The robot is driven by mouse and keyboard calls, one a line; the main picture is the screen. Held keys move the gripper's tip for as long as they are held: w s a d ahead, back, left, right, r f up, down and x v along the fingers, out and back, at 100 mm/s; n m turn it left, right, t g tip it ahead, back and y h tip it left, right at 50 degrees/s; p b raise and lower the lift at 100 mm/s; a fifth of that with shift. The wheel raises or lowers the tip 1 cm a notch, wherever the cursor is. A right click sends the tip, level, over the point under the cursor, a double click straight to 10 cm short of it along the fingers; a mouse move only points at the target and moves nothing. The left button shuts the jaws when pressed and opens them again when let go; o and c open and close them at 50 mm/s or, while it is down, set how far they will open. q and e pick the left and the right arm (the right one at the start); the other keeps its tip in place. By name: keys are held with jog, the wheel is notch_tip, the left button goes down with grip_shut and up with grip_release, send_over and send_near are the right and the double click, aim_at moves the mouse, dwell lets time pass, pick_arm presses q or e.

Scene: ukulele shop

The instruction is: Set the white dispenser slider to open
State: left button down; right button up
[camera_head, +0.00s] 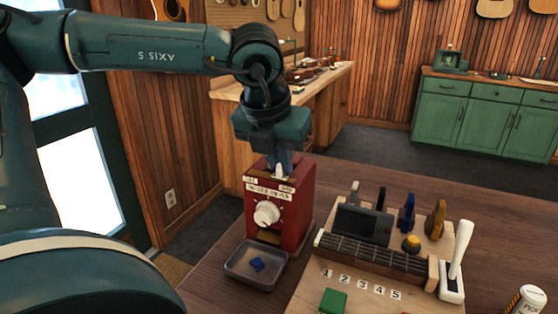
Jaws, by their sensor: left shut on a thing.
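The red dispenser (293,213) stands upright on the wooden table, with a large white knob (267,214) on its front and small white labels above the knob. The white slider (280,173) is a small pale piece at the upper front of the dispenser, between two labels. My left gripper (281,162) reaches down from above and is shut on the slider, with its fingers mostly hidden by the gripper body. The label words are too small to read surely. My right gripper is not in view.
A grey tray (240,272) with a blue piece (257,264) sits before the dispenser. To the right are a wooden board with numbered tags (362,287), a green block (333,301), a dark fretted bar (376,254), several upright pegs and a white lever (459,250).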

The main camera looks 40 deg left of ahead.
pick_arm(q)
jog(key=c, duration=1.5)
grip_release()
jog(key=shift+w+d, duration=0.1)
jog(key=shift+d, duration=0.2)
jog(key=shift+o, duration=0.2)
jog(key=shift+a, duration=0.1)
jog(key=v, duration=1.3)
jog(key=shift+b, duration=0.3)
